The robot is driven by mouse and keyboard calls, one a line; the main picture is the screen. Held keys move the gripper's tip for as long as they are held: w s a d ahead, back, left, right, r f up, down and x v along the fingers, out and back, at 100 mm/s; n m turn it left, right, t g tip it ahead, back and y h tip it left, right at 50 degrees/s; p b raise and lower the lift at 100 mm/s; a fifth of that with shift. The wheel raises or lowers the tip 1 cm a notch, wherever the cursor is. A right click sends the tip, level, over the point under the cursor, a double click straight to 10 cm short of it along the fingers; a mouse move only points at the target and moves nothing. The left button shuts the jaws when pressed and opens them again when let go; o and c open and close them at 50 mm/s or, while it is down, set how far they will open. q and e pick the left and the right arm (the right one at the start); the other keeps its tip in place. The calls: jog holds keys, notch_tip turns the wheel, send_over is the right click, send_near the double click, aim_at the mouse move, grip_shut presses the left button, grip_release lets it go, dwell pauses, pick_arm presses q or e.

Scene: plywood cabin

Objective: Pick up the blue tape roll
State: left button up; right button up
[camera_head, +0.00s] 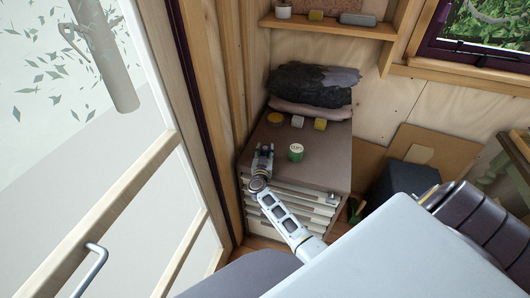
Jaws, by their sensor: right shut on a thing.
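My right gripper (263,151) is over the left part of the dark top of a drawer cabinet (326,170), left of a green and white round item (295,152). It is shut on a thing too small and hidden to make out. I cannot pick out the blue tape roll anywhere in view. My left gripper is out of view.
A round orange-yellow item (275,118), a pale block (297,121) and a yellow block (320,124) stand farther back on the cabinet. Behind them lies a dark folded heap (310,85). A glazed door (130,200) is at left, a shelf (330,27) above.

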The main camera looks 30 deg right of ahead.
aim_at(265, 151)
jog(key=shift+r, duration=0.55)
notch_tip(265, 151, up, 4)
jog(key=shift+r+p, duration=0.2)
jog(key=shift+p, duration=0.8)
notch_tip(265, 151, up, 3)
jog(key=shift+f+p, duration=0.1)
jog(key=shift+p, duration=0.45)
jog(key=shift+r, duration=0.5)
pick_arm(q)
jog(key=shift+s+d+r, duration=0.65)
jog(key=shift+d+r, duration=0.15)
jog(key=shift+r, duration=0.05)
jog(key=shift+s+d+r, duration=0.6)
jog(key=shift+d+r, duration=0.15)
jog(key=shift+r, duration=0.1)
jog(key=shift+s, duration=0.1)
